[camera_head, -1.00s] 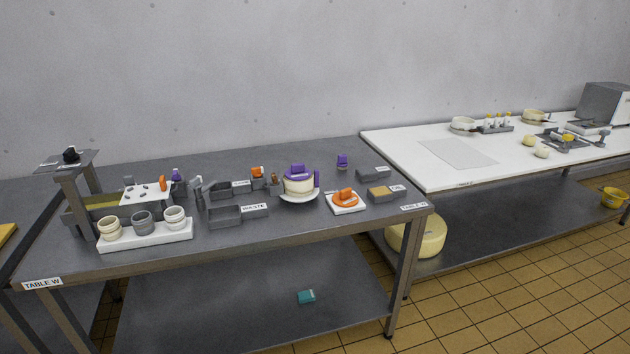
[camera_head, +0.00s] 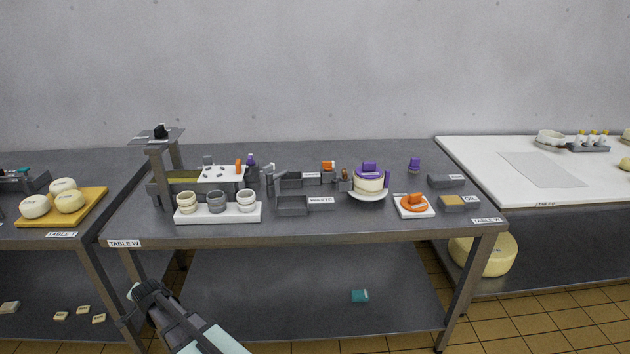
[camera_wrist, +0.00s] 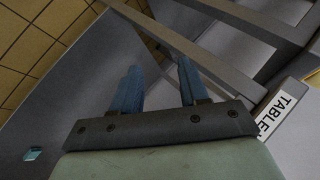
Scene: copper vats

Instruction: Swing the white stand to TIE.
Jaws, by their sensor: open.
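A round white stand (camera_head: 368,197) is on TABLE W, right of the middle in the head view. A cream wheel (camera_head: 369,186) with a purple band and purple blocks on top sits on it. I cannot read the word TIE anywhere. My gripper (camera_head: 138,290) is in front of and below the table's left front edge, well away from the stand. In the wrist view its two blue fingers (camera_wrist: 160,84) are apart with nothing between them. The stand is not in the wrist view.
TABLE W (camera_head: 330,222) also carries a white tray of cups (camera_head: 218,213), a WASTE bin (camera_head: 292,206), an orange piece on a white plate (camera_head: 414,206) and an OIL box (camera_head: 458,203). A teal item (camera_head: 360,296) lies on the lower shelf. TABLE T (camera_head: 60,226) is left.

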